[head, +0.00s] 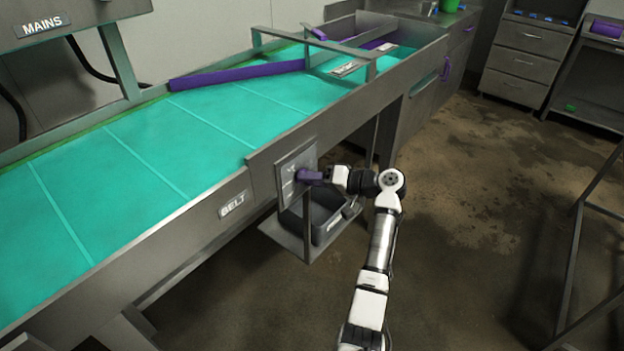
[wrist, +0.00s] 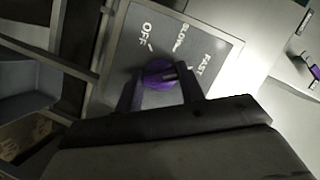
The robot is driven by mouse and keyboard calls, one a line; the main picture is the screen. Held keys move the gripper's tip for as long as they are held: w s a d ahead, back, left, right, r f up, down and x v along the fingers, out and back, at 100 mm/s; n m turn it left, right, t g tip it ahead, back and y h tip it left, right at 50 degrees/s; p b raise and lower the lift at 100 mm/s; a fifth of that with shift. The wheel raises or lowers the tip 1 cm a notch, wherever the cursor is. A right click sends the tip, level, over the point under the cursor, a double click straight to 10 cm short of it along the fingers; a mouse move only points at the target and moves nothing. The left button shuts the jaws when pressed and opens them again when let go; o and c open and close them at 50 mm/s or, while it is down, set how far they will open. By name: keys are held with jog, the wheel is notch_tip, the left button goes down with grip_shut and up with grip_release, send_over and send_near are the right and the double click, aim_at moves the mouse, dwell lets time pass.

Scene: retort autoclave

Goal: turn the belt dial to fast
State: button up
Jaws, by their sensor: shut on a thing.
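The belt dial is a purple knob (wrist: 158,73) on a pale plate (wrist: 120,62) marked OFF, SLOW and FAST. In the head view the dial (head: 308,176) sits on the plate (head: 290,160) on the side of the conveyor, right of the BELT label (head: 233,204). My gripper (wrist: 160,88) has one dark finger on each side of the knob and is shut on it. A pale mark on the knob points to the right, roughly toward the FAST tick. In the head view my gripper (head: 325,177) reaches the dial from the right; its fingertips are hard to make out.
The conveyor's teal belt (head: 150,150) carries purple guide bars (head: 237,74). A grey bin (head: 328,222) sits on a shelf below the dial. A metal frame (head: 575,235) stands at the right. The floor between (head: 480,220) is open.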

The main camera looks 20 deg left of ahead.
jog(key=o, duration=1)
jog(key=b+v, duration=0.4)
jog(key=v, duration=0.9)
jog(key=shift+d, duration=0.4)
jog(key=shift+r, duration=0.15)
